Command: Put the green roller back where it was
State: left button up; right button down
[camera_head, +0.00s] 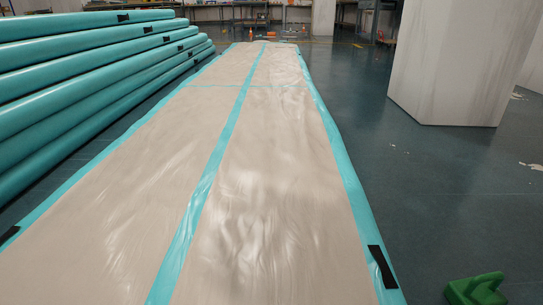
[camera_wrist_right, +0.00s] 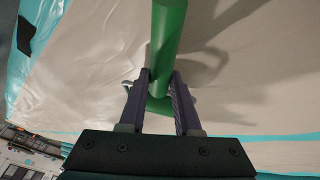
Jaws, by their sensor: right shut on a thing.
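The green roller (camera_wrist_right: 168,38) shows in the right wrist view as a green cylinder running up out of the top of the picture. My right gripper (camera_wrist_right: 160,92) is shut on it, with one dark finger on each side of it. The roller's far end is out of view. Beige and turquoise track fabric (camera_wrist_right: 90,70) lies behind it, with shadows to the right of the roller. Neither gripper shows in the head view. A green notched block (camera_head: 476,290) sits on the floor at the bottom right there, partly cut off.
A long beige track (camera_head: 270,190) with turquoise edges lies flat ahead. Stacked turquoise inflated tubes (camera_head: 90,80) stand at the left. A pale pillar (camera_head: 450,60) stands at the right. Dark floor (camera_head: 440,200) between track and pillar is largely clear.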

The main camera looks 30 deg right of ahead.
jog(key=shift+f+b, duration=0.5)
jog(key=shift+f, duration=0.2)
jog(key=c, duration=0.5)
grip_release()
jog(key=shift+r, duration=0.1)
jog(key=p+v, duration=0.9)
jog(key=shift+s+r, duration=0.15)
jog(key=shift+r, duration=0.2)
jog(key=shift+r, duration=0.1)
